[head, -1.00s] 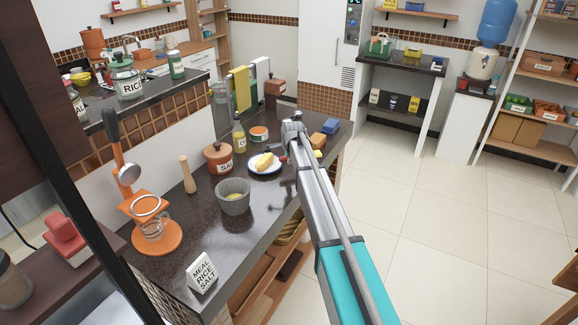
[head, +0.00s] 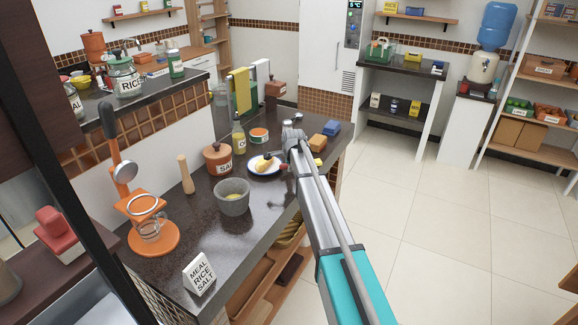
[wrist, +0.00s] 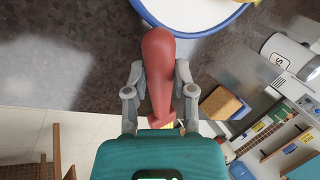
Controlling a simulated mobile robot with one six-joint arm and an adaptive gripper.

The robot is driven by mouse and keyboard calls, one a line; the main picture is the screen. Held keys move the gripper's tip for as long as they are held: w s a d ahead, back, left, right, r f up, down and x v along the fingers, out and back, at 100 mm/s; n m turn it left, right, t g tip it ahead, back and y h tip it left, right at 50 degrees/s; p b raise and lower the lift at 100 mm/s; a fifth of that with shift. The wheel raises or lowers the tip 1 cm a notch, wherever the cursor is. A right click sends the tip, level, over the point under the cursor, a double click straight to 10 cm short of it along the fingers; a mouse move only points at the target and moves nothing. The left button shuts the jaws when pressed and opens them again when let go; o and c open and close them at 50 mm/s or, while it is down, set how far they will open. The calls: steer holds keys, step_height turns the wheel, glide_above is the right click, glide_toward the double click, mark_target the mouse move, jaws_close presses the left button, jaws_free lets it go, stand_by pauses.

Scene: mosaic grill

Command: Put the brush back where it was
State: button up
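The brush shows in the wrist view as a rounded red handle (wrist: 160,58) between my gripper's fingers (wrist: 160,76). The fingers sit close on both sides of it and appear shut on it. A bit of yellow shows at its lower end; the rest is hidden by my gripper. In the head view my gripper (head: 290,160) is over the right part of the dark counter (head: 235,265), and the red end (head: 284,166) points left toward the white, blue-rimmed plate (head: 254,170). I cannot tell whether the brush touches the counter.
A yellow block (head: 263,164) lies on the plate. A grey bowl (head: 232,198), a SALT pot (head: 217,159), a bottle (head: 238,138) and a low tin (head: 259,136) stand nearby. A tan sponge (head: 317,142) and a blue one (head: 331,128) lie just beyond my gripper.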

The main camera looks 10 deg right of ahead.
steer(key=o, duration=0.3)
steer(key=shift+o, duration=0.2)
steer(key=shift+r, duration=0.2)
steer(key=shift+r+p, duration=0.15)
steer(key=shift+p, duration=0.2)
steer(key=p+v, duration=1)
steer(key=v, duration=0.1)
steer(key=shift+s+r, duration=0.25)
steer(key=shift+r, duration=0.1)
steer(key=shift+s, duration=0.1)
stand_by(0.4)
steer(key=s+d+f+n+g, duration=0.1)
steer(key=s+n, duration=0.7)
steer(key=s, duration=1.1)
steer(key=s+d+f+n+g, duration=0.1)
steer(key=s+d+n+g, duration=0.3)
steer(key=s, duration=1.5)
steer(key=n, duration=0.4)
steer(key=shift+s, duration=0.3)
